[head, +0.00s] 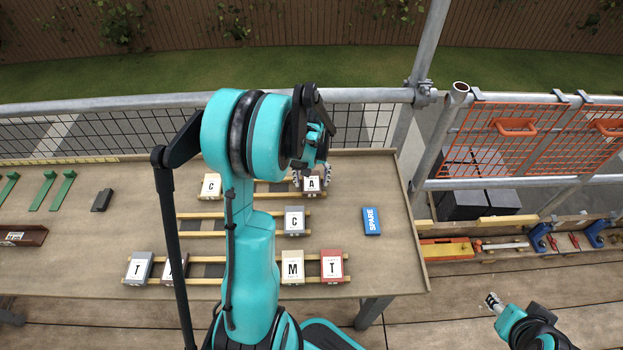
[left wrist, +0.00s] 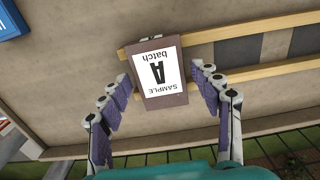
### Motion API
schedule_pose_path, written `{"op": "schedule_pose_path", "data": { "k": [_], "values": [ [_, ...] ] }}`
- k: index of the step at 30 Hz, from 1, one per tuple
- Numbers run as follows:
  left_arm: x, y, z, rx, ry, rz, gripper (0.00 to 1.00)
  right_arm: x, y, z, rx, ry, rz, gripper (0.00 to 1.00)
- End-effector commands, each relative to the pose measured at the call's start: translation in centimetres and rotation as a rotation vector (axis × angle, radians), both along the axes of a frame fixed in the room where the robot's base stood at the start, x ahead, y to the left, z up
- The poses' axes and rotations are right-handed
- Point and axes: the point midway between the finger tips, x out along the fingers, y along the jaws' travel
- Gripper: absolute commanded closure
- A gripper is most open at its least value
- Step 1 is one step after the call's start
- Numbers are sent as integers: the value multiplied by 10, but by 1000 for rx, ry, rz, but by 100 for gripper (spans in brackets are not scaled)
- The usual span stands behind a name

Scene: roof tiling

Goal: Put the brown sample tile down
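The brown sample tile (left wrist: 180,101) has a white label with a black "A", "batch" and "SAMPLE". It lies over the right end of the far pair of wooden battens and also shows in the head view (head: 312,185). My left gripper (left wrist: 160,70) is over it, with one finger on each side. Narrow gaps show between the fingers and the tile's edges, so the gripper looks open around it. Whether the tile's underside touches the battens is hidden. My right gripper (head: 492,302) is empty, away to the lower right; its finger opening is too small to judge.
Other lettered tiles lie on battens: a cream C (head: 210,186), a grey C (head: 294,220), a cream M (head: 292,267), a red T (head: 332,265) and a grey T (head: 139,268). A blue SPARE block (head: 371,221) lies right of them. The table (head: 395,260) is bare around it.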

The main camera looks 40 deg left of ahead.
Motion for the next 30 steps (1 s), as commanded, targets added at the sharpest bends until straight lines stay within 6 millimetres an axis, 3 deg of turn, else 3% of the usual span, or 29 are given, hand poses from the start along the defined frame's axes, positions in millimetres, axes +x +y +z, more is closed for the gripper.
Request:
{"op": "schedule_pose_path", "data": {
  "k": [9,13,24,30],
  "values": [
    [0,0,2,0,0,0,30,0,0,2,0,0,0,60],
    [0,0,12,0,0,0,30,0,0,11,0,0,0,60],
    [0,0,93,0,0,0,30,0,0,39,0,0,0,60],
    [0,0,122,0,0,0,30,0,0,47,0,0,0,60]
  ]
}}
